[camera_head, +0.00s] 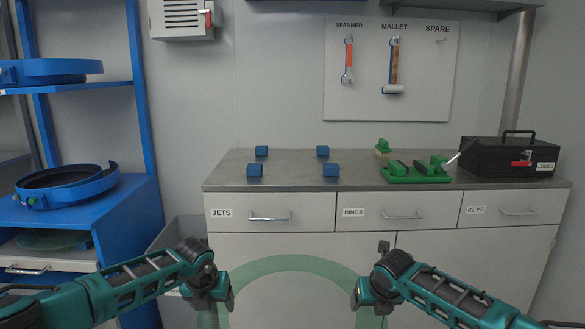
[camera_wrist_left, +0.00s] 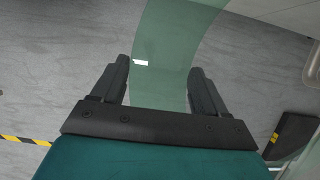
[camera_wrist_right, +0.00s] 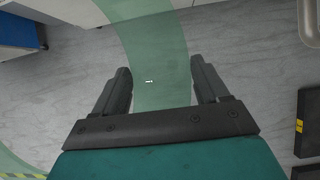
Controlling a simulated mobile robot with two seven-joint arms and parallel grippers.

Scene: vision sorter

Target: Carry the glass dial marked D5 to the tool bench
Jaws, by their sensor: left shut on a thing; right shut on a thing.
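A large pale green glass dial (camera_head: 290,264), ring-shaped, is held low in front of me. My left gripper (camera_head: 216,300) is shut on its left side and my right gripper (camera_head: 364,296) on its right side. In the left wrist view the glass band (camera_wrist_left: 165,60) passes between the fingers and bears a small white mark. The right wrist view shows the band (camera_wrist_right: 160,60) likewise, with a tiny mark. I cannot read D5 on either. The dial's near part is out of the head view. The bench (camera_head: 225,178) with a grey top stands ahead, beyond the dial.
Several blue blocks (camera_head: 331,170) stand on the bench's left half. A green fixture (camera_head: 416,174) and a black toolbox (camera_head: 508,156) occupy its right. Blue shelving (camera_head: 125,205) at left holds blue rings (camera_head: 65,186). A grey bin (camera_head: 180,235) stands beside the bench.

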